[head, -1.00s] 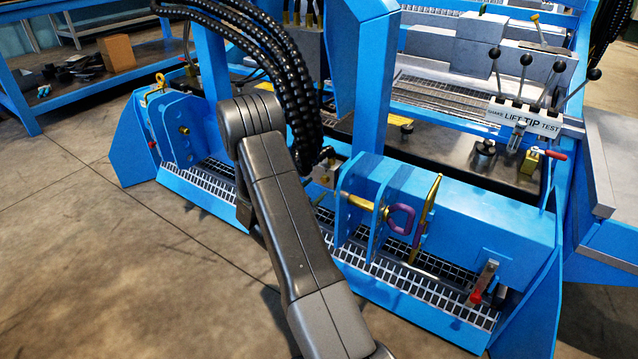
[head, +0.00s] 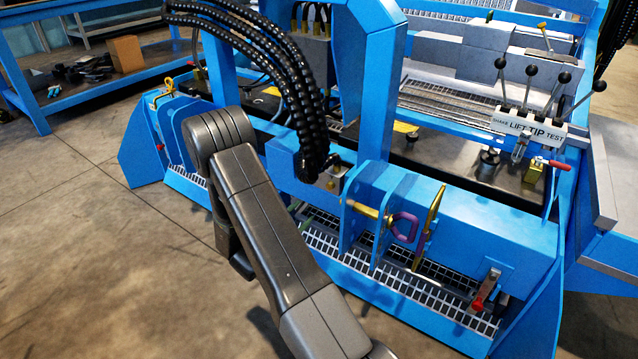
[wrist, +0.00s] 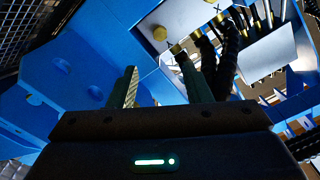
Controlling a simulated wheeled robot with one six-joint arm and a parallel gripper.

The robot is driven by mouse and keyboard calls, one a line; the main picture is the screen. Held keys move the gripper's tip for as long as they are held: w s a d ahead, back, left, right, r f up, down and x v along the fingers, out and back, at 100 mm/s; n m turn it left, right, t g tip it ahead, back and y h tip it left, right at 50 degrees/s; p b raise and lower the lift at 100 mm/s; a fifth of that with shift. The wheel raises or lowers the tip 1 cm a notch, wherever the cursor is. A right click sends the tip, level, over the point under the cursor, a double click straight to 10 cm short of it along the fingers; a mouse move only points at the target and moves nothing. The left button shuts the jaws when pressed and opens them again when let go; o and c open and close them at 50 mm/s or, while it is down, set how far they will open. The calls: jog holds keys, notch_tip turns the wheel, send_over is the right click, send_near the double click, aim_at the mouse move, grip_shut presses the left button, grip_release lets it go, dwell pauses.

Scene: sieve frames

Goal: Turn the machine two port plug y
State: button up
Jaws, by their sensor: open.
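The blue machine (head: 480,220) fills the middle and right of the head view. A brass fitting (head: 335,174) sits at the lower end of the black hoses. In the wrist view my gripper (wrist: 157,62) is open, with nothing seen between its two fingers. I cannot read a letter y there, so I cannot tell which part is plug y.
Thick black hoses (head: 290,85) hang over the machine. A purple shackle (head: 405,228) and a yellow lever (head: 430,226) stand on its front. A workbench (head: 85,92) stands at the back left. The floor (head: 90,270) at left is clear.

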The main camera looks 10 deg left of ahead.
aim_at(329, 186)
jog(key=b+x, duration=0.3)
jog(key=x, duration=0.9)
jog(key=shift+w+d+f+b, duration=0.15)
jog(key=shift+w+b, duration=0.1)
jog(key=shift+b, duration=0.05)
jog(key=shift+w+d, duration=0.15)
jog(key=shift+w, duration=0.4)
jog(key=shift+s, duration=0.1)
